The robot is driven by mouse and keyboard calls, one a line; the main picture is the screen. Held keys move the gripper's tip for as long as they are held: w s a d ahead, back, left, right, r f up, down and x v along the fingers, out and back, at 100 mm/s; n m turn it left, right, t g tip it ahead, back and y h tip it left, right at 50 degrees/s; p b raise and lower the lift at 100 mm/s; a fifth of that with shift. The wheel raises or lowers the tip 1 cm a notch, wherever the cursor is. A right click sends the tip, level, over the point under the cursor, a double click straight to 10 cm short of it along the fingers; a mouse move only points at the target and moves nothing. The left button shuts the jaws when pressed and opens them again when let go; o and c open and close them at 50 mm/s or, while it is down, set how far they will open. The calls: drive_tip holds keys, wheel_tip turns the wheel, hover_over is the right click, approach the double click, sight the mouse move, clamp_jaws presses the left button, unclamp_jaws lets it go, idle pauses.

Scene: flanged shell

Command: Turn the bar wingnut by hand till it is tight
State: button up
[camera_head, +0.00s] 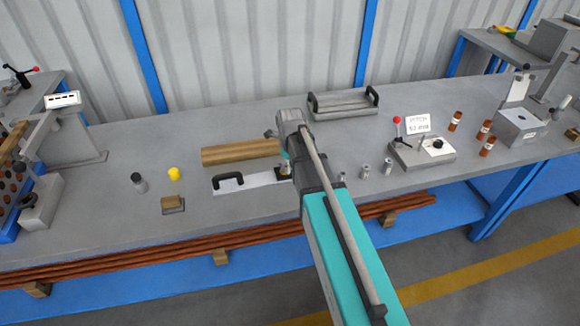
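A pale flat plate (258,181) with a black handle (228,182) lies on the grey bench left of my arm. A small metallic fitting (285,169) stands at the plate's right end; it may be the bar wingnut, but it is too small and too covered to be sure. My gripper (284,157) is at or just above this fitting, pointing down below my grey wrist. Its fingers are mostly hidden by my wrist and arm, so I cannot tell whether it touches or holds the fitting.
A wooden cylinder (240,152) lies behind the plate. A tray with handles (343,104) stands farther back. Small metal parts (365,171) and a boxy fixture with a red-knobbed lever (424,152) are right of my arm. A yellow-capped part (174,174) and wooden block (173,203) are left.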

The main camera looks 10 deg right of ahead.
drive_tip(key=shift+o, duration=0.9)
drive_tip(key=shift+n, duration=0.4)
